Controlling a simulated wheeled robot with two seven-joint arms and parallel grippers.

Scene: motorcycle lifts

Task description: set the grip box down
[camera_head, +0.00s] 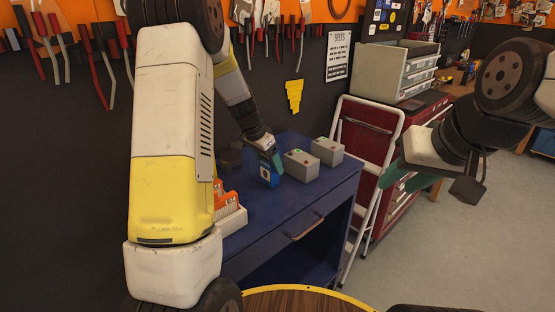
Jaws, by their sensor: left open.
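The grip box appears to be the small blue box (270,174) with a pale label. It stands upright on the blue workbench (318,200), left of two grey boxes. My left gripper (270,158) reaches down from above, its teal fingers at the top of the blue box. The fingers are open, but their far side is hidden, so I cannot tell whether they touch the box. My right gripper (396,172) is in the air at the right, away from the bench; its teal fingers show edge-on and their opening is unclear.
Two grey boxes with coloured buttons, a nearer one (301,166) and a farther one (327,151), stand right of the blue box. A white tray with orange items (229,211) is at the bench's left. A white stepladder (365,150) and red cabinet (408,165) stand behind.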

